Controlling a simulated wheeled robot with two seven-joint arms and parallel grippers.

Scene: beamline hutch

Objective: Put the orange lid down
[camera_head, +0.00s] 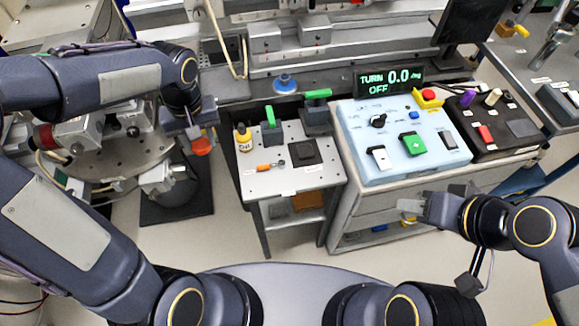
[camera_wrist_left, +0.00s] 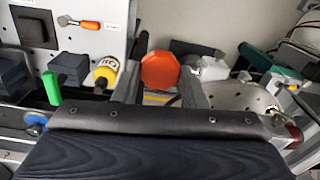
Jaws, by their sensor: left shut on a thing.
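The orange lid (camera_head: 202,146) hangs at the tip of my left gripper (camera_head: 200,132) in the head view, left of the small white side table. In the left wrist view the lid (camera_wrist_left: 160,70) shows as an orange octagon between the two fingers of my left gripper (camera_wrist_left: 160,88). The gripper is shut on it, and the lid is in the air. My right gripper (camera_head: 420,208) is at the right, in front of the light blue control panel, apart from the lid. Its finger gap is not clear.
The small white table (camera_head: 290,182) holds a yellow bottle (camera_head: 243,138), green-handled blocks, an orange-handled tool (camera_head: 270,167) and a black square pad (camera_head: 304,152). The light blue panel (camera_head: 360,135) stands to its right. Round metal equipment (camera_head: 100,160) crowds the left.

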